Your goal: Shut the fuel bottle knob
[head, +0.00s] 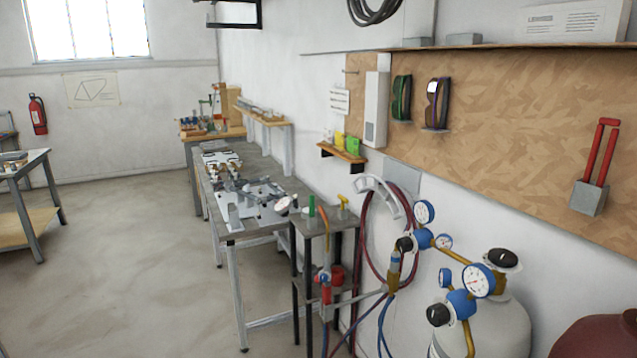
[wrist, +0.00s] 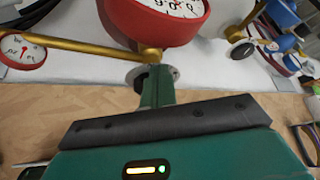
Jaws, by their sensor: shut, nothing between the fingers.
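The fuel bottle is probably the dark red rounded bottle (head: 605,336) cut off at the bottom right of the head view; its knob does not show there. In the wrist view, a large red gauge (wrist: 165,28) with a brass pipe fills the top middle. Just below it is a round grey and dark piece (wrist: 170,74), which may be the knob. My gripper (wrist: 155,84) shows as a narrow green piece above the dark-edged green body. It is shut and empty, in front of that round piece and partly hiding it. I cannot tell whether they touch.
A second red gauge (wrist: 22,51) sits at the wrist view's left on the brass pipe. Blue regulator parts (wrist: 282,12) and hoses are at the right. In the head view, a pale bottle (head: 496,318) with gauges stands left of the red one, below the tan board (head: 500,140).

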